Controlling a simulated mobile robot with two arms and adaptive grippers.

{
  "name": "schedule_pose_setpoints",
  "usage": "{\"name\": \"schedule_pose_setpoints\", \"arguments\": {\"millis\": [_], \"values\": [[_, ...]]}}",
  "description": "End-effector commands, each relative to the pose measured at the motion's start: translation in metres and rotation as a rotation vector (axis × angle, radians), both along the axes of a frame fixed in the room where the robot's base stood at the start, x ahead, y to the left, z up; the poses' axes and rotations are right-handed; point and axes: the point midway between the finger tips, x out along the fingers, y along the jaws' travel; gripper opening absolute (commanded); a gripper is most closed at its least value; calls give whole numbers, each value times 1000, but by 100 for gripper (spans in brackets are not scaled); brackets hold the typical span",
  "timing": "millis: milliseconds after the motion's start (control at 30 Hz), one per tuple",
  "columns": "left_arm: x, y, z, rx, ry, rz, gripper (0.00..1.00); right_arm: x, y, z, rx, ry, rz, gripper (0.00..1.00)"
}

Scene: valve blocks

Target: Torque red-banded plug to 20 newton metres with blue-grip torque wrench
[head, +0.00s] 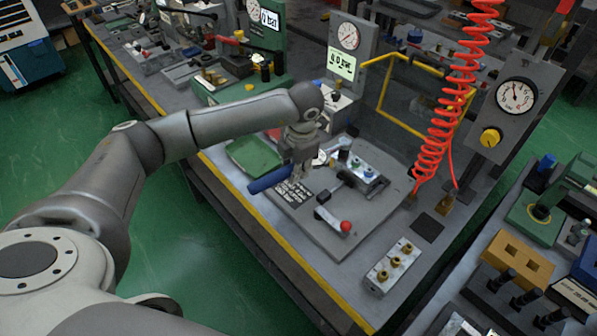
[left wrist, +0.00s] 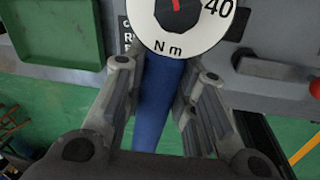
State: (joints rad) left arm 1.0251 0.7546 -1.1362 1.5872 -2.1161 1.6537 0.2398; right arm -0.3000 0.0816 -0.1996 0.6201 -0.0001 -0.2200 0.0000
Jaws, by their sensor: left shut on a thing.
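My left gripper (head: 298,172) is shut on the blue grip (head: 270,181) of the torque wrench, above the front part of the bench. In the left wrist view the blue grip (left wrist: 164,105) runs between the fingers of my left gripper (left wrist: 166,72). The wrench's white dial (left wrist: 182,22) sits beyond them, marked N m, with a red pointer; its top is cut off. In the head view the arm partly hides the dial. A grey valve block (head: 362,174) with several plugs stands right of the gripper. I cannot make out a red band on any plug. My right gripper is out of view.
A green tray (head: 252,154) lies left of the gripper. A lever with a red knob (head: 345,227) is on the grey base plate (head: 310,222). A block with brass fittings (head: 394,266) stands at the front right.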

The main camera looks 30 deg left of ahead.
Motion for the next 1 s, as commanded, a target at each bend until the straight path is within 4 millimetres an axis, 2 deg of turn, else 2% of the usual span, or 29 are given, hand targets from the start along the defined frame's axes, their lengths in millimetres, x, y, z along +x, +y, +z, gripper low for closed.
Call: {"name": "schedule_pose_setpoints", "arguments": {"millis": [467,1000], "values": [[3,3,1,0,-4,-21,0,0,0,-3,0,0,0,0],[15,22,1,-1,-5,-163,0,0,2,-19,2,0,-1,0]]}}
